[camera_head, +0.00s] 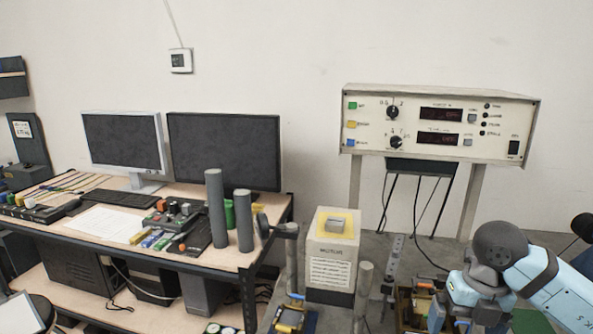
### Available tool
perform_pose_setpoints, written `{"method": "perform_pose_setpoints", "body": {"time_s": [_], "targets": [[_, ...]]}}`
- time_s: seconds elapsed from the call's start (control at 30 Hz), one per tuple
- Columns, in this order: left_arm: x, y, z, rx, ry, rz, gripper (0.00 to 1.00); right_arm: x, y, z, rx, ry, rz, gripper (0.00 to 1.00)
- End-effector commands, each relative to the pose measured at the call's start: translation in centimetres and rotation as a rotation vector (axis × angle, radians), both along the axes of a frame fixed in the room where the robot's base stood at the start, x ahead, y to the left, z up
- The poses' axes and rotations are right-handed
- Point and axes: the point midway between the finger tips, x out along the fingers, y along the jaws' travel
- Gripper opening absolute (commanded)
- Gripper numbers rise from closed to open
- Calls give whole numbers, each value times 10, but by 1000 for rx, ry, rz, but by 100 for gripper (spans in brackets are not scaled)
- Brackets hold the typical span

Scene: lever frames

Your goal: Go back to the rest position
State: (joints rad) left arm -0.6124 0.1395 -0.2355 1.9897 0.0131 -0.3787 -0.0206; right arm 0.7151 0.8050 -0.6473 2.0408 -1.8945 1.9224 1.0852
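My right arm (550,285), light blue and white with a dark grey joint, reaches in from the lower right. Its wrist end (470,290) points down over brown and yellow parts at the bottom edge. The fingers there cannot be made out, so I cannot tell whether that gripper is open or holds anything. My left gripper is not seen. A perforated metal upright (393,265) stands left of the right wrist.
A control panel (440,125) stands on legs behind. At left, a desk (215,257) carries two monitors, a keyboard and two tall grey cylinders. A blue and yellow item (290,318) lies at the bottom.

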Motion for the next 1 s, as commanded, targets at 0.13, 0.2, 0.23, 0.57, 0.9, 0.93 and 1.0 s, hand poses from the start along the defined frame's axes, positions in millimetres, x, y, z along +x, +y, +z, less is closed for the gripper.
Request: {"method": "perform_pose_setpoints", "body": {"time_s": [0.13,0.2,0.23,0.57,0.9,0.93,1.0], "targets": [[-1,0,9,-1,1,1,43,-21,56,-21,295,71,117,100],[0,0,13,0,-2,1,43,-33,84,-26,461,98,157,100],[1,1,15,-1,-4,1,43,-38,96,-27,538,110,169,100],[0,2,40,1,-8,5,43,-69,189,9,1610,143,-162,100],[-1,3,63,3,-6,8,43,-60,119,-105,1870,42,-1573,100],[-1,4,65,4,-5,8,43,-69,113,-125,1817,49,-1700,100],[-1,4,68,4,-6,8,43,-92,102,-165,1681,75,-1939,100]]}}
